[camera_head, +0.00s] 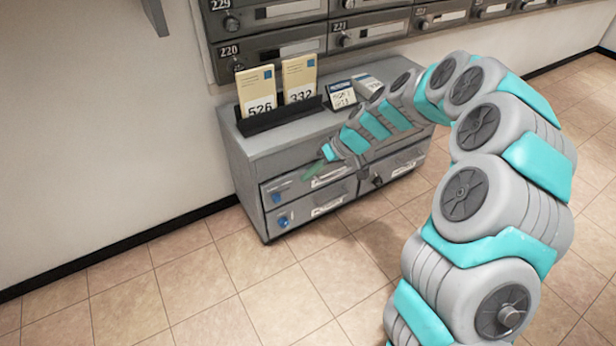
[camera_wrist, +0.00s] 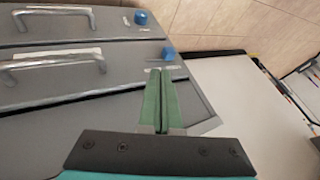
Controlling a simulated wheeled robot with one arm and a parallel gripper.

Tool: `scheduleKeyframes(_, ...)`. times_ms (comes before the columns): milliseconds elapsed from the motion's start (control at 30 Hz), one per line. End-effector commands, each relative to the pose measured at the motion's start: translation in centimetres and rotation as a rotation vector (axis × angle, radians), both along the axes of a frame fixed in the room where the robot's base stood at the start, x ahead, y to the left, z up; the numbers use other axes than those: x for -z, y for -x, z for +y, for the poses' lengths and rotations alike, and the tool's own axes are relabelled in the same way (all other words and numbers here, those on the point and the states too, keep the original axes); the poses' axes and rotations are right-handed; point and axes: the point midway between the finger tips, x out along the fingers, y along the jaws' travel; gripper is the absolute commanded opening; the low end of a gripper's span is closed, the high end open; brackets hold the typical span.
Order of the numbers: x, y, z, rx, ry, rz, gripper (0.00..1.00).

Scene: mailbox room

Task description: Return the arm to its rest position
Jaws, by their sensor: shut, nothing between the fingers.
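My gripper (camera_head: 318,165) is at the front of the low grey cabinet (camera_head: 262,155), close to its upper left drawer. In the wrist view my gripper (camera_wrist: 160,72) shows two green fingers pressed together with nothing between them. The fingertips point toward a blue knob (camera_wrist: 168,54) on a drawer front; I cannot tell whether they touch it. My arm reaches from the lower right across the cabinet's right part and hides some of its top and drawers.
Envelopes marked 526 (camera_head: 257,93) and 332 (camera_head: 299,80) stand in a black holder (camera_head: 283,116) on the cabinet. A small sign (camera_head: 341,95) stands beside them. Grey mailboxes (camera_head: 370,30) hang on the wall behind. The tiled floor (camera_head: 190,285) in front and left is clear.

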Motion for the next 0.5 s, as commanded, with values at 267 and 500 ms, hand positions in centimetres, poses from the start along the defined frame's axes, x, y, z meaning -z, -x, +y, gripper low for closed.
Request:
scheduleKeyframes(267, 0.0, 0.0, 0.0, 0.000, -0.001, -0.001, 0.00)
scheduleKeyframes(500, -1.5, 1.0, 0.1, -0.003, 0.004, 0.010, 0.00)
